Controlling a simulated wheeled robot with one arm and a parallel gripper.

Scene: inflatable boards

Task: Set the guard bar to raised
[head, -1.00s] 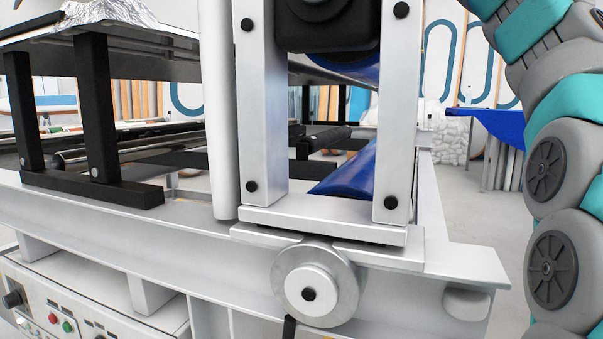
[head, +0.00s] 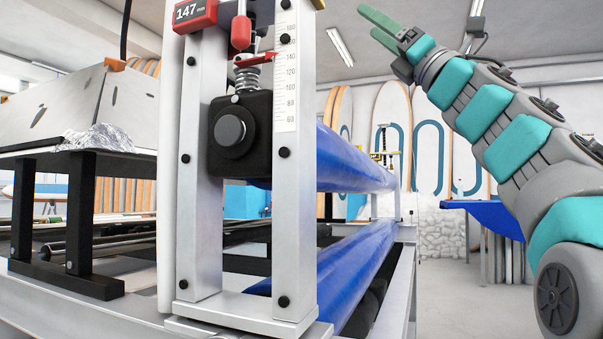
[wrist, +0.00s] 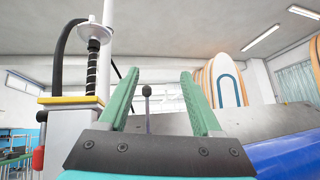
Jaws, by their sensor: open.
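My gripper (head: 370,24) is at the top of the head view, right of the metal roller frame, with its green fingers apart. In the wrist view the gripper (wrist: 160,76) is open and nothing is between its pads. A thin rod with a dark round knob (wrist: 147,92) stands upright beyond the fingers, apart from them. I cannot tell for sure which part is the guard bar. A white upright tube (head: 175,160) stands along the left side of the roller frame (head: 298,180) in the head view.
Blue rollers (head: 350,160) run back from the frame; one blue roller (wrist: 285,155) fills the wrist view's lower right. The frame carries a red 147 mm readout (head: 190,14). A black-legged table (head: 82,170) stands left. A blue surface (head: 485,212) lies right, with open floor near it.

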